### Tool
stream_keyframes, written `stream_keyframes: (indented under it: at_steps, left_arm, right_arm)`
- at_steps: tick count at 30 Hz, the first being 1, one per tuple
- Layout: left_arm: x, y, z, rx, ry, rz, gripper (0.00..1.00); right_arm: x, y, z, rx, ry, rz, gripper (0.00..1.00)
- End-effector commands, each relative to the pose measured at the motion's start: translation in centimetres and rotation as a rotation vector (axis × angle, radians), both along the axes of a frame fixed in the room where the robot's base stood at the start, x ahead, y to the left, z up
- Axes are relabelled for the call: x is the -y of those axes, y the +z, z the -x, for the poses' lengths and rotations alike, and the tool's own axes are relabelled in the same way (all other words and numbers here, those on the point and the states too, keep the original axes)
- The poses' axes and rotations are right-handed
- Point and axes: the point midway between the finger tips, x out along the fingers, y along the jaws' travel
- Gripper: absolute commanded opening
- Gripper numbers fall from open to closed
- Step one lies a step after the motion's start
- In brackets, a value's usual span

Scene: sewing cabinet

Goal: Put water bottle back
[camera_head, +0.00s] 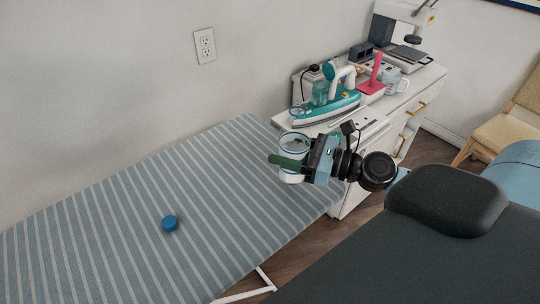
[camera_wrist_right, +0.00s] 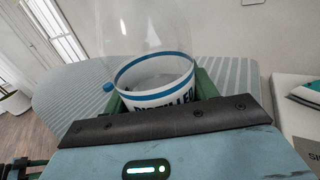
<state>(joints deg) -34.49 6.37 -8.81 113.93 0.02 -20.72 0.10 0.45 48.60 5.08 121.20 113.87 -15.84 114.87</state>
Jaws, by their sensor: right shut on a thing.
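My right gripper (camera_head: 290,163) is shut on a clear bottle (camera_head: 295,141) above the ironing board's right end. The bottle has blue bands and a white label whose lettering is partly hidden. In the right wrist view the bottle (camera_wrist_right: 154,78) is between the green fingers, its clear upper part open at the top of the picture. I cannot tell whether the bottle's base touches the board. A dark and green part, seemingly my left gripper (camera_wrist_right: 37,168), shows small at the right wrist view's lower left.
The striped ironing board (camera_head: 110,220) is mostly clear. Behind it, a white cabinet (camera_head: 419,90) bears a teal iron (camera_head: 325,110), a pink-red stand (camera_head: 373,80) and a sewing machine (camera_head: 405,15). A dark padded chair (camera_head: 445,200) is at the right front.

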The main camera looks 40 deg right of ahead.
Motion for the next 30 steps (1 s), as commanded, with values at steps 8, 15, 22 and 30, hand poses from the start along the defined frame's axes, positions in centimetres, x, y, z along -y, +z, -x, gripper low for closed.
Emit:
stream_keyframes:
  at_steps: [8, 15, 22, 30]
  left_arm:
    - [-0.1, 1.2, -0.6, 0.021, -0.001, 0.0, 0.5]
    - [-0.1, 1.4, -0.7, 0.025, -0.001, -0.002, 0.5]
    - [-0.1, 0.2, 0.2, 0.001, -0.002, -0.003, 0.5]
    - [-0.1, -0.9, 1.0, -0.022, -0.003, -0.002, 0.5]
  right_arm:
    - [-1.8, 0.2, -3.0, 0.007, -0.001, -0.001, 0.24]
    - [-2.3, -0.2, -3.7, 0.004, -0.001, 0.001, 0.24]
    - [-2.4, -2.0, -3.7, -0.005, -0.001, -0.004, 0.24]
    - [-2.3, -4.0, -3.7, 0.0, -0.002, 0.0, 0.24]
